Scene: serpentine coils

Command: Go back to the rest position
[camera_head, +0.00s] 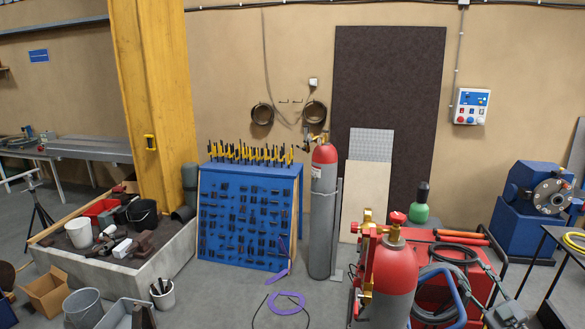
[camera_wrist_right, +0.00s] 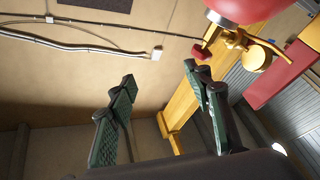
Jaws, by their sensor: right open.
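My right gripper (camera_head: 508,312) shows as a dark shape at the bottom right edge of the head view, low beside the red welding cart. In the right wrist view its two dark green padded fingers (camera_wrist_right: 158,74) stand wide apart with nothing between them. That view looks upside down, with a red cylinder top and its brass valve (camera_wrist_right: 234,40) at the upper right, beyond the fingers. I cannot make out my left gripper in the head view.
A grey gas cylinder with a red top (camera_head: 391,275) stands close in front, at the red cart (camera_head: 440,262). A blue tool rack (camera_head: 245,225), another cylinder (camera_head: 322,220) and a yellow pillar (camera_head: 160,90) stand behind. A dark table (camera_head: 560,240) is at right. Some grey floor is clear.

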